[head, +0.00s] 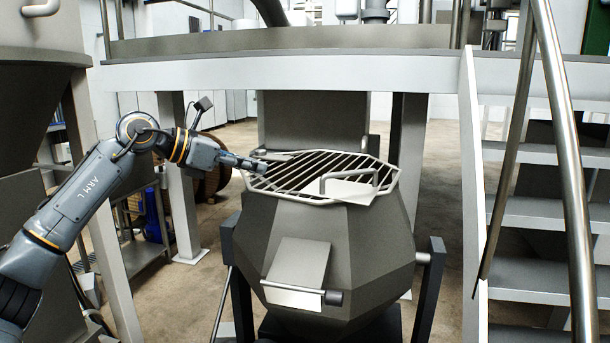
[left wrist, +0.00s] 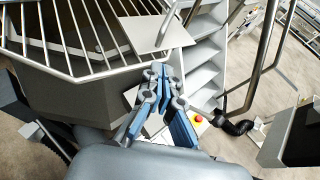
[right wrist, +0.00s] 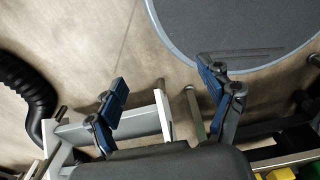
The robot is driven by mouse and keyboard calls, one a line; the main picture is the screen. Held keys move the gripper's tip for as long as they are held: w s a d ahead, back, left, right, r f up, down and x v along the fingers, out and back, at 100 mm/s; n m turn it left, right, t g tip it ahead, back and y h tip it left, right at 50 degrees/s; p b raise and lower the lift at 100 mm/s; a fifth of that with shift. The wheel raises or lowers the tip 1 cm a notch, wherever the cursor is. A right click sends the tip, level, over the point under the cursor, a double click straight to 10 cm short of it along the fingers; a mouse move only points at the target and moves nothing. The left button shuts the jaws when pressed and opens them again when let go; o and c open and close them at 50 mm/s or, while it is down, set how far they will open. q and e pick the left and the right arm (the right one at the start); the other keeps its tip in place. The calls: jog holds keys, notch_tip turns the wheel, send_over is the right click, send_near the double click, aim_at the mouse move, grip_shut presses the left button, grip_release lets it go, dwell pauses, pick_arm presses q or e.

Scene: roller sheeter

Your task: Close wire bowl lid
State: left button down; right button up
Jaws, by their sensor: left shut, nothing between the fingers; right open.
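The wire lid (head: 300,174) is a grey barred grid with a flat plate (head: 345,192) and a bent handle (head: 349,179). It lies across the top of the dark faceted bowl (head: 340,240), roughly level; I cannot tell whether a small gap is left at the rim. The lid's bars (left wrist: 75,35) also fill the upper left of the left wrist view. My left gripper (head: 262,166) is shut and empty at the lid's left edge; contact is unclear. It shows in the left wrist view (left wrist: 160,72). My right gripper (right wrist: 163,76) is open and empty, away from the bowl.
Metal stairs with a handrail (head: 553,120) stand right of the bowl. A raised platform (head: 290,72) runs behind it. A grey round-edged surface (right wrist: 235,30) and a black hose (right wrist: 25,90) show in the right wrist view.

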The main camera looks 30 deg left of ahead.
aim_at(322, 178)
pick_arm(q)
jog(key=p+x, duration=0.2)
jog(key=x, duration=0.2)
jog(key=r+p+x, duration=0.1)
jog(key=p+x, duration=0.1)
jog(key=x, duration=0.2)
jog(key=p+x, duration=0.2)
jog(key=x, duration=0.2)
jog(key=shift+w+d, duration=0.45)
jog(key=shift+d, duration=0.05)
jog(key=shift+w+d+f+p, duration=0.2)
jog(key=shift+w+p, duration=0.15)
